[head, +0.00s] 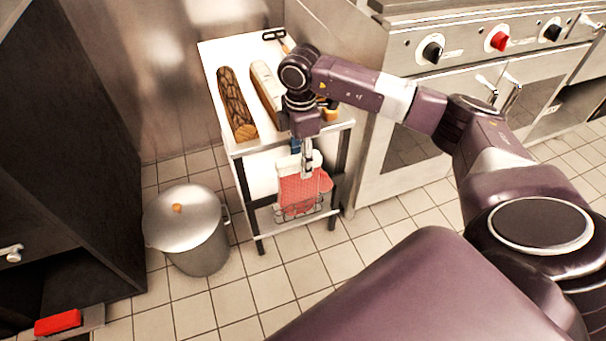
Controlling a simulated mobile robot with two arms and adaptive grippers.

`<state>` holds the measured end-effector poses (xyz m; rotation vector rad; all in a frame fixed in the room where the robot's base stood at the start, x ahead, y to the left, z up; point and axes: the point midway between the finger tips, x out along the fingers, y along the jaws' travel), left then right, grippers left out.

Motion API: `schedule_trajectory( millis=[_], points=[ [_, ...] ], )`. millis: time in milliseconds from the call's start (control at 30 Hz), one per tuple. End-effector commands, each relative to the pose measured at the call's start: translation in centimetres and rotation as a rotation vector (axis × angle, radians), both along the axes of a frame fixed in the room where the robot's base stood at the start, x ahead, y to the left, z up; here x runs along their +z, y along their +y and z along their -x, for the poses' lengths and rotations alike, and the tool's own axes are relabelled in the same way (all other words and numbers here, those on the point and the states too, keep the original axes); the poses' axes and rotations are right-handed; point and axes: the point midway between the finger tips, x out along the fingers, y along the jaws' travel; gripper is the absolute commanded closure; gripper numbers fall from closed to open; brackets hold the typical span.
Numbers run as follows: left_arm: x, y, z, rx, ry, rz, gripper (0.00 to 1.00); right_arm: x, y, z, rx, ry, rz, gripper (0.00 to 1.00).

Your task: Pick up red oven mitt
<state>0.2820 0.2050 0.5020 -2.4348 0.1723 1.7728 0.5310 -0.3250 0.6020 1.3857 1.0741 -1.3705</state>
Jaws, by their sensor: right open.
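The red oven mitt (299,191) hangs upright at the front of a small white-topped table, with a pale cuff at its top. My right gripper (307,170) reaches down over the table's front edge to the cuff of the mitt. Its jaws are open, and it overlaps the cuff in the picture; I cannot tell whether it touches. My right wrist hides part of the table's front edge and whatever the mitt hangs from. My left gripper is not in view.
The white table (220,55) holds a dark patterned loaf (236,103), a paler long item (266,88) and a black-ended utensil (274,35). A lidded metal pot (187,225) stands on the floor at left. A steel oven (420,140) is close at right.

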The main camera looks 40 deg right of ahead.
Motion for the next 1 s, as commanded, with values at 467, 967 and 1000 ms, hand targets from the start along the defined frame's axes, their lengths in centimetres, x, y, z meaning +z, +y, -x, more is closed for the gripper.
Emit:
schedule_trajectory(
  millis=[467, 967, 1000],
  points=[
    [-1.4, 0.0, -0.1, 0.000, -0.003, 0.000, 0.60, -5.1, 0.1, 0.2, 0.000, 0.000, -0.001, 0.54],
    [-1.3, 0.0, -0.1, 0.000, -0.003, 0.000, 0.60, -5.0, 0.1, 0.2, 0.000, 0.000, -0.001, 0.93],
    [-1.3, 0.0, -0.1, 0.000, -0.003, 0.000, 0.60, -5.0, 0.0, 0.2, 0.000, 0.000, -0.001, 0.98]
  ],
)
